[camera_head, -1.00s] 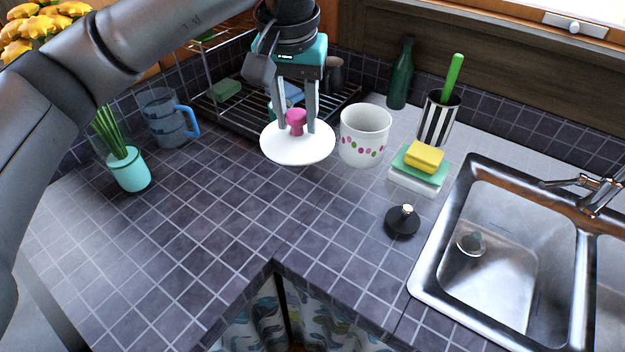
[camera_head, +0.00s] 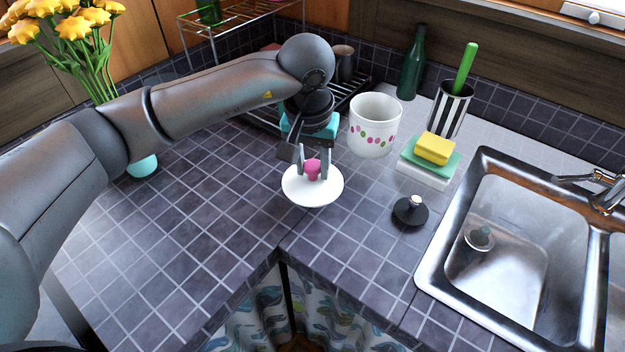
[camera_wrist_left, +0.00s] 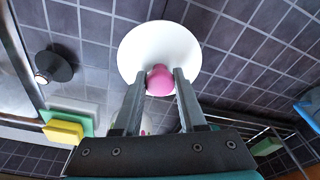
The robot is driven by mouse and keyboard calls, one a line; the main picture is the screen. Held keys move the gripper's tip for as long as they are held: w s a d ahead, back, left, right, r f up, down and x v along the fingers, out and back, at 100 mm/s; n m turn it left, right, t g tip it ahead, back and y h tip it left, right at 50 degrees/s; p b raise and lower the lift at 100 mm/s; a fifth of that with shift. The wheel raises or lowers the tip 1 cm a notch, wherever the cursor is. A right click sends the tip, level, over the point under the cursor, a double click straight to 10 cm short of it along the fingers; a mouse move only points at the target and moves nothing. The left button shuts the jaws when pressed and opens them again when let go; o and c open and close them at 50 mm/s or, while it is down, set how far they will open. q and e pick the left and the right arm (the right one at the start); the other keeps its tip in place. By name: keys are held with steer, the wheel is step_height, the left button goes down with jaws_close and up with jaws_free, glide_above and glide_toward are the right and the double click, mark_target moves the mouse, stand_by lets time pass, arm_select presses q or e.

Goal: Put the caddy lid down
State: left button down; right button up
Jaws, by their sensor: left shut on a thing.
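The caddy lid (camera_head: 297,193) is a round white disc with a pink knob (camera_head: 313,169). My left gripper (camera_head: 314,174) is shut on the knob from above. The lid is low over the tiled counter, left of and in front of the white dotted caddy (camera_head: 374,127); I cannot tell if it touches the tiles. In the left wrist view the lid (camera_wrist_left: 150,45) lies between and beyond the fingertips (camera_wrist_left: 160,76), with the pink knob (camera_wrist_left: 160,84) between them. The caddy stands open at the top. My right gripper is not in view.
A black sink stopper (camera_head: 410,213) lies right of the lid. A yellow sponge (camera_head: 434,149), striped holder (camera_head: 449,112) and green bottle (camera_head: 412,66) stand at the back right. The sink (camera_head: 432,275) is at the right. The counter's front-left tiles (camera_head: 170,250) are clear.

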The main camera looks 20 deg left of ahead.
mark_target(312, 178)
arm_select(q)
steer(key=shift+f, duration=2.1)
steer(key=shift+f+b, duration=0.15)
steer(key=shift+b, duration=0.15)
steer(key=shift+c, duration=2.4)
jaws_free()
step_height(312, 178, up, 12)
steer(key=s+p, duration=0.1)
steer(key=s, duration=0.1)
